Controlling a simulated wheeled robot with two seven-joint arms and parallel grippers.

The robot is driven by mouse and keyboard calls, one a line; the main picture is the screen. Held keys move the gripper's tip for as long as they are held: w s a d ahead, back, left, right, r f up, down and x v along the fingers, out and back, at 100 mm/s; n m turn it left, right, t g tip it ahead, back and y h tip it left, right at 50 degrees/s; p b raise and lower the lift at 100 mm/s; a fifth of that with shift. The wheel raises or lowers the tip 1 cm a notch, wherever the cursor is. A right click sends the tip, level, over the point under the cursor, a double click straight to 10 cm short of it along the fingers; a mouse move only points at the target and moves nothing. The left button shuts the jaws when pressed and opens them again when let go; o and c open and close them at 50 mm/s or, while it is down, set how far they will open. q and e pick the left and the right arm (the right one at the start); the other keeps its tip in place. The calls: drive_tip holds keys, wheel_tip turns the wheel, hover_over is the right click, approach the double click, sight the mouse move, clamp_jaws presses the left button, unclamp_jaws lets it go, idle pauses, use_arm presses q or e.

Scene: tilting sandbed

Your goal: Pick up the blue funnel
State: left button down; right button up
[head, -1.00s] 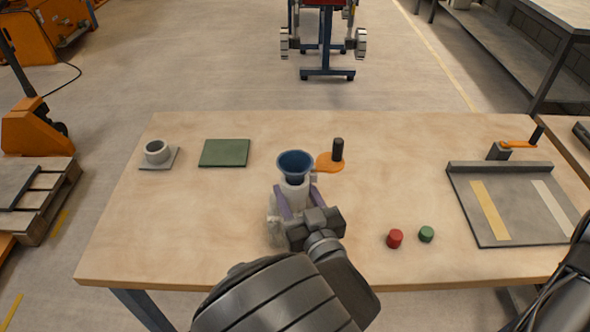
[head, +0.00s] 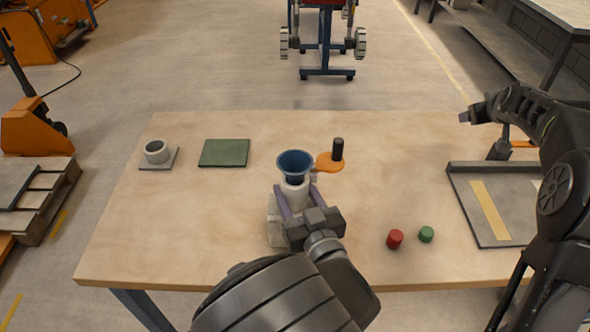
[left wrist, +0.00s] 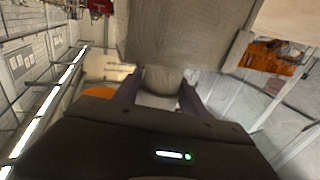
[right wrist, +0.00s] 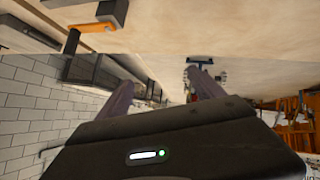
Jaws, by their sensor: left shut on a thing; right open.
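The blue funnel (head: 295,163) stands upright, wide end up, in the top of a pale bottle-like container (head: 276,228) near the table's middle. My left gripper (head: 297,194) is shut on the container's narrow upper part, just below the funnel. The left wrist view shows its fingers (left wrist: 158,88) on both sides of a pale rounded part (left wrist: 160,80); the funnel cannot be made out there. My right gripper (head: 466,117) is raised at the far right, well away from the funnel. Its fingers (right wrist: 160,92) are apart and empty in the right wrist view.
An orange crank with a black knob (head: 338,150) is close right of the funnel. A green mat (head: 224,153) and a grey cup (head: 156,151) lie left. Red (head: 395,239) and green (head: 427,234) caps and a grey tray (head: 512,167) are right. The front left table is clear.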

drive_tip(key=s+a+r+n+g+y, duration=0.1)
drive_tip(key=a+r+n+y, duration=0.1)
drive_tip(key=a+n, duration=0.65)
drive_tip(key=s+a+r+n+g+y, duration=0.1)
drive_tip(key=a+r+n, duration=0.15)
drive_tip(key=a, duration=1.15)
drive_tip(key=s+a+r+n+y, duration=0.2)
drive_tip(key=a+n, duration=0.4)
drive_tip(key=a, duration=0.5)
drive_tip(key=s+a+r+n, duration=0.1)
drive_tip(key=s+a+n, duration=0.4)
drive_tip(key=s+a+r+n+g+h, duration=0.1)
drive_tip(key=s+a+r+n, duration=0.1)
drive_tip(key=s+a+n, duration=0.2)
drive_tip(key=s+a+r+n+g, duration=0.1)
drive_tip(key=s+a+r+n, duration=0.1)
drive_tip(key=s+a+n, duration=0.3)
drive_tip(key=shift+s+a+n+h, duration=0.3)
drive_tip(key=shift+s+a, duration=0.8)
drive_tip(key=shift+s, duration=0.05)
drive_tip(key=shift+n+g+h, duration=0.3)
drive_tip(key=shift+g+h, duration=0.4)
drive_tip(key=s, duration=0.3)
drive_tip(key=s+d+f, duration=0.1)
drive_tip(key=s, duration=0.1)
drive_tip(key=shift+s, duration=0.15)
drive_tip(key=shift+f, duration=0.1)
